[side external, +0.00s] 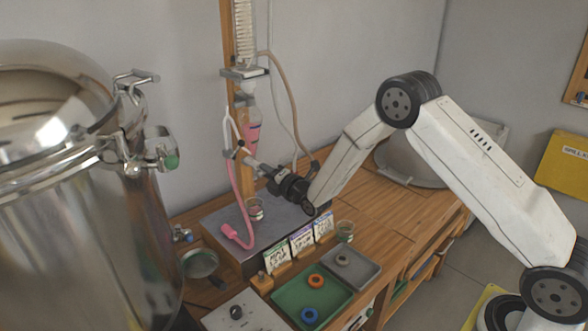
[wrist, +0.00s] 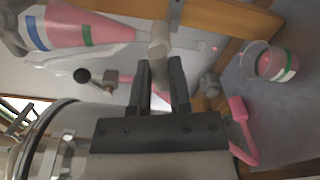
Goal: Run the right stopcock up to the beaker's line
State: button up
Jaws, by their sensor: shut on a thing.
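The separator vessel (side external: 251,135) holds pink liquid on the stand; in the wrist view (wrist: 95,28) it lies sideways with green and blue bands. My gripper (side external: 254,166) reaches in from the right just below it. In the wrist view its two black fingers (wrist: 162,70) are shut on the pale grey stopcock handle (wrist: 159,38). The beaker (wrist: 270,62) shows a green line and some pink near its bottom; in the side view it stands below the stopcock (side external: 255,209). I cannot tell its exact liquid level against the line.
A pink tube (side external: 235,180) hangs left of the stand, its pink end on the grey platform (side external: 210,220). A large steel vessel (side external: 80,220) fills the left.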

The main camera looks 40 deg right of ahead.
jog(key=shift+m, duration=1.5)
jog(key=o, duration=0.6)
jog(key=shift+s, duration=0.15)
jog(key=shift+s, duration=3.4)
